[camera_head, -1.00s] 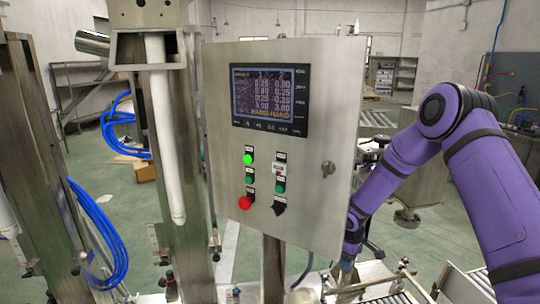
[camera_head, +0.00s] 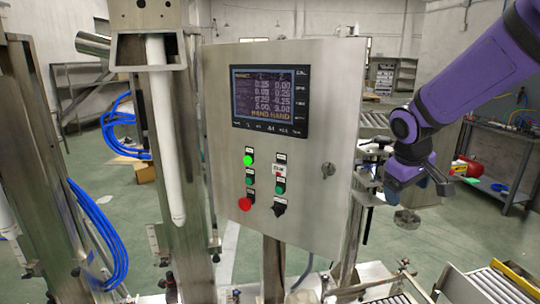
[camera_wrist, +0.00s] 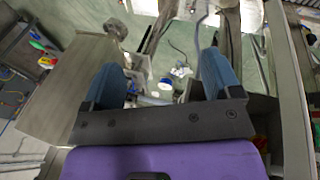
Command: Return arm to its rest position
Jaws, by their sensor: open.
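My purple arm enters the head view from the upper right. It bends down to the right of the steel control box (camera_head: 318,215), whose lit screen (camera_head: 270,100) shows clearly. My gripper (camera_head: 438,183) is small and partly hidden behind my wrist in that view, apart from the box. In the wrist view my gripper (camera_wrist: 162,78) has its two blue fingers wide apart, with nothing held between them.
The box face has a lit green lamp (camera_head: 248,160), a red button (camera_head: 244,204) and a black knob (camera_head: 279,209). A steel column with a white tube (camera_head: 165,130) stands left. A workbench (camera_head: 500,150) stands at right. Roller conveyors (camera_head: 490,288) lie lower right.

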